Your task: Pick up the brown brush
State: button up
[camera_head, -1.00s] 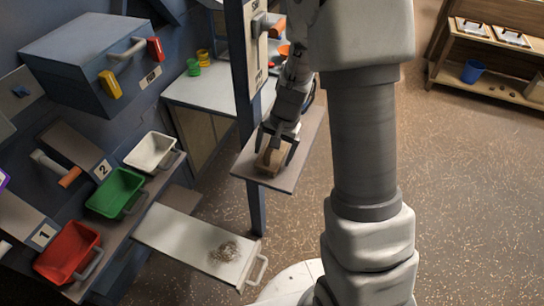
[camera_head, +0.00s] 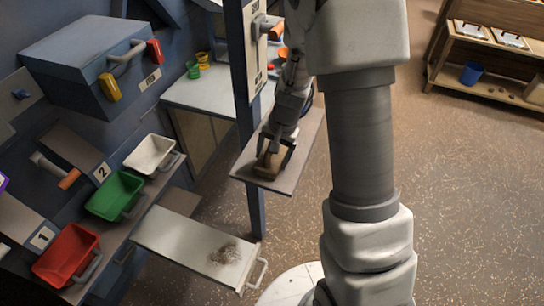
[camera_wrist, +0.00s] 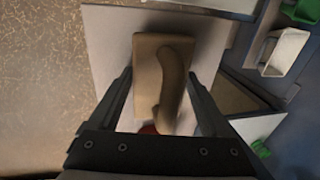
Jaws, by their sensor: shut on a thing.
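The brown brush (camera_head: 269,165) rests on a small grey shelf (camera_head: 293,177) attached beside a dark post. In the wrist view the brush (camera_wrist: 149,75) shows as a tan block with a curved brown handle along its top. My gripper (camera_head: 273,160) reaches down over the brush and is shut on it, with one finger on each side. In the wrist view the two dark fingers (camera_wrist: 160,78) flank the block. The near end of the brush is partly hidden by the gripper's body, and a bit of something red shows there.
A white tray (camera_head: 180,236) with a pile of dark debris (camera_head: 224,253) juts out below and left of the shelf. Red (camera_head: 65,256), green (camera_head: 115,195) and white (camera_head: 150,155) bins line the left bench. The dark post (camera_head: 250,120) stands close beside the shelf.

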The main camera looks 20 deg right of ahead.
jog(key=shift+r, duration=0.45)
jog(key=r, duration=0.3)
jog(key=shift+d+r+p, duration=0.35)
jog(key=shift+r, duration=0.05)
jog(key=d+r, duration=0.6)
jog(key=d, duration=0.5)
jog(key=shift+r, duration=0.2)
jog(key=shift+s, duration=0.1)
